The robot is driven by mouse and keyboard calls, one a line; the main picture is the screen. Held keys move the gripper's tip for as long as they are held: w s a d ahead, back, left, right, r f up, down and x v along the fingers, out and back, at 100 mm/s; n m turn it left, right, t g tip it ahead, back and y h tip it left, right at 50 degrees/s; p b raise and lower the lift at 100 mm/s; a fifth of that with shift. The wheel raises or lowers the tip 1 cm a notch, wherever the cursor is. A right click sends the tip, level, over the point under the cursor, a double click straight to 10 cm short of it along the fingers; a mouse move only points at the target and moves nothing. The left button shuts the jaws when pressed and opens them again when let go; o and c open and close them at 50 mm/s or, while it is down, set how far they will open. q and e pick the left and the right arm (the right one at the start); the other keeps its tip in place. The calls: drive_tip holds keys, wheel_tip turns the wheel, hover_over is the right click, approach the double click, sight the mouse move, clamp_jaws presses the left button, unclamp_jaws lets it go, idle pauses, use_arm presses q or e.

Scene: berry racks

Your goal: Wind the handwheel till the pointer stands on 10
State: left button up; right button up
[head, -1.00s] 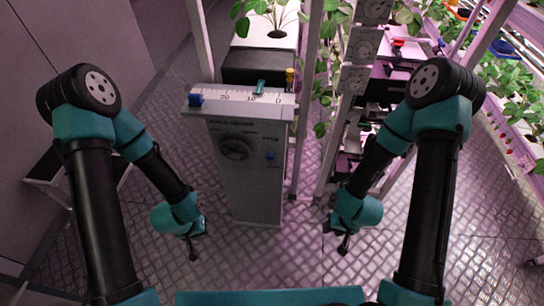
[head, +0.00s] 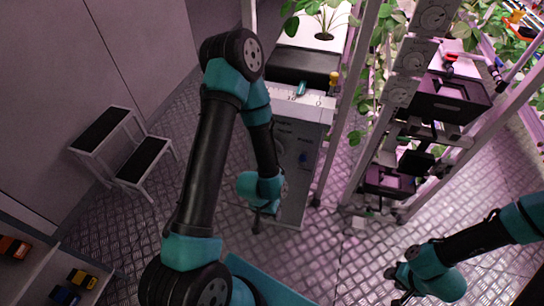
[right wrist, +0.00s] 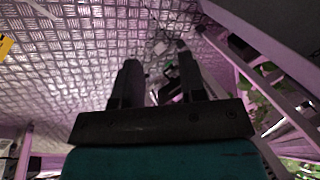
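The grey cabinet (head: 299,198) stands at the centre of the head view, with a white scale (head: 322,101) along its top. A teal pointer (head: 301,88) sits on the scale between the 10 and the 0, nearer the 10. The handwheel is on the cabinet's front, hidden behind my left arm. My left gripper (head: 257,222) hangs low in front of the cabinet; its finger opening is unclear. My right gripper (head: 396,287) is over the floor, well right of the cabinet. In the right wrist view the right gripper (right wrist: 158,78) is open and empty.
A blue knob (head: 303,157) is on the cabinet front. Planter racks (head: 364,120) stand to its right. A step stool (head: 130,160) is at the left, and a shelf (head: 35,285) with small items at the lower left. The floor between cabinet and right gripper is clear.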

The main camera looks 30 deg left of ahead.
drive_tip(key=w+a+f+m+t+y, duration=0.1)
drive_tip(key=w+a+t+y, duration=0.15)
drive_tip(key=w+a, duration=0.6)
drive_tip(key=w+a+f+m+t+y, duration=0.15)
drive_tip(key=w+a+t, duration=0.3)
drive_tip(key=a, duration=0.65)
drive_tip(key=s+a+r+m+t+y, duration=0.1)
drive_tip(key=s+a+r+m+y, duration=0.1)
drive_tip(key=a, duration=0.9)
drive_tip(key=s+a+r+m+t+y, duration=0.2)
drive_tip(key=a+y, duration=0.5)
drive_tip(key=a, duration=0.4)
wheel_tip(320, 180, up, 2)
drive_tip(key=shift+s+a+m+t+y, duration=0.25)
drive_tip(key=shift+s+m+t+y, duration=0.05)
drive_tip(key=shift+s+m, duration=0.35)
drive_tip(key=shift+w, duration=0.1)
